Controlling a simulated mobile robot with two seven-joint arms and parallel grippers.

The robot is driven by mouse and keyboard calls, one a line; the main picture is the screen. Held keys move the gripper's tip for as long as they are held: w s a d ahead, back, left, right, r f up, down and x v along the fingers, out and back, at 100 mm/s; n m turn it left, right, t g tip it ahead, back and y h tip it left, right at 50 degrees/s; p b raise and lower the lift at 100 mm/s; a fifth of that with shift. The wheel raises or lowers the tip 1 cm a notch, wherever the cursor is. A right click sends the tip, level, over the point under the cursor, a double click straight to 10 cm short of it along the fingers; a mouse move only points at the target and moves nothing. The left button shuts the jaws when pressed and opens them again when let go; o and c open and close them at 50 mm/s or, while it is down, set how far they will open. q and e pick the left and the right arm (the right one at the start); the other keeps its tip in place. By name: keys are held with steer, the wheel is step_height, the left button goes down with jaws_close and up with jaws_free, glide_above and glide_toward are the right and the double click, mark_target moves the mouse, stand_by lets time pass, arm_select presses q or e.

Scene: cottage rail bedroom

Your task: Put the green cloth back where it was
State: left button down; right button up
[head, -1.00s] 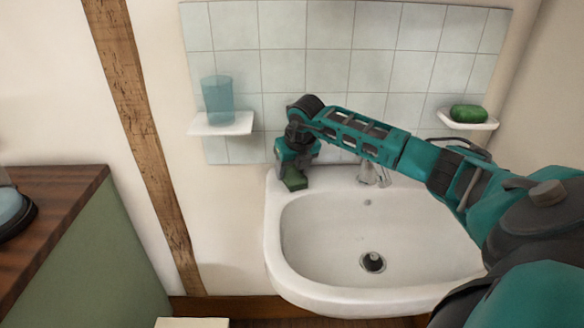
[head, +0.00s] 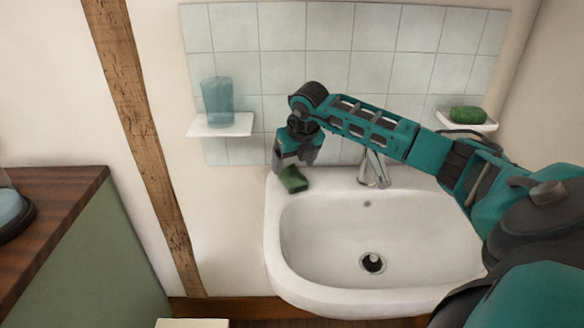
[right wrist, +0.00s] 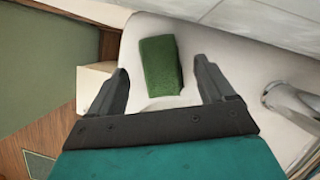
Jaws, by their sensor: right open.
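The green cloth (head: 293,180) is a small folded block lying on the back left corner of the white sink (head: 283,262). In the right wrist view the cloth (right wrist: 161,67) lies flat on the white rim, between and beyond the fingertips. My right gripper (head: 293,165) is open just above and behind the cloth, pointing down. In the right wrist view its two fingers (right wrist: 160,75) are spread wide with nothing between them touching the cloth. My left gripper is not in view.
The tap (head: 374,170) stands at the sink's back, right of the gripper. A shelf (head: 222,126) with a blue cup (head: 218,100) is on the tiled wall at left. A green soap (head: 468,114) sits in a dish (head: 482,126) at right. The basin is empty.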

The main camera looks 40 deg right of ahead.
mark_target(299, 184)
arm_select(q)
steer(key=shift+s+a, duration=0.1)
arm_select(e)
steer(key=v, duration=0.8)
steer(key=shift+r, duration=0.25)
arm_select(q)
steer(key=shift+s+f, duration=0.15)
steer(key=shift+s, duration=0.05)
arm_select(e)
steer(key=shift+s+a+f, duration=0.1)
steer(key=shift+s, duration=0.05)
